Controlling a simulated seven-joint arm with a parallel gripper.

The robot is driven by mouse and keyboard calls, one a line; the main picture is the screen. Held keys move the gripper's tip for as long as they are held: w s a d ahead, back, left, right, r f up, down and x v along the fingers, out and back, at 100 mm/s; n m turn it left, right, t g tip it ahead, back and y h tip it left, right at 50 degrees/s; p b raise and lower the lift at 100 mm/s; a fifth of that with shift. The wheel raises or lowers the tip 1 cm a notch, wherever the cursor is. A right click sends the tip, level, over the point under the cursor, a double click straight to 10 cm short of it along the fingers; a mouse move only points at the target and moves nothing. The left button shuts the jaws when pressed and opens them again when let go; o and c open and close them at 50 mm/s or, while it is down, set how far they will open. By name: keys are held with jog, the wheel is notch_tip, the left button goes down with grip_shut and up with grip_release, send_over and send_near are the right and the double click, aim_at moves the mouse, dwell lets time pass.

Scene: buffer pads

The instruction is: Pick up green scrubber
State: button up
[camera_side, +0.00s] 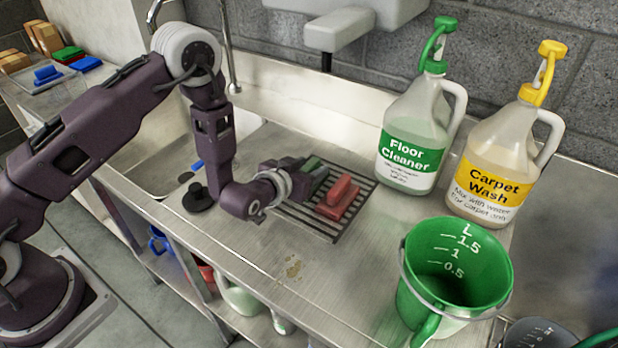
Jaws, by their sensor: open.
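The green scrubber (311,164) lies on the slatted drain grate (352,222) set in the steel counter. It is partly hidden behind my gripper. My gripper (305,170) is open and low over the left part of the grate, close to the green scrubber. I cannot tell whether its fingers are around the scrubber or touching it. A red scrubber (338,198) lies on the grate just right of my gripper.
A floor cleaner jug (412,135) and a carpet wash jug (495,165) stand right of the grate. A green bucket (455,265) stands at front right. A sink (165,165) with a black plug (197,198) beside it is left. Coloured pads (70,60) lie far left.

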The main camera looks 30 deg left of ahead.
grip_shut()
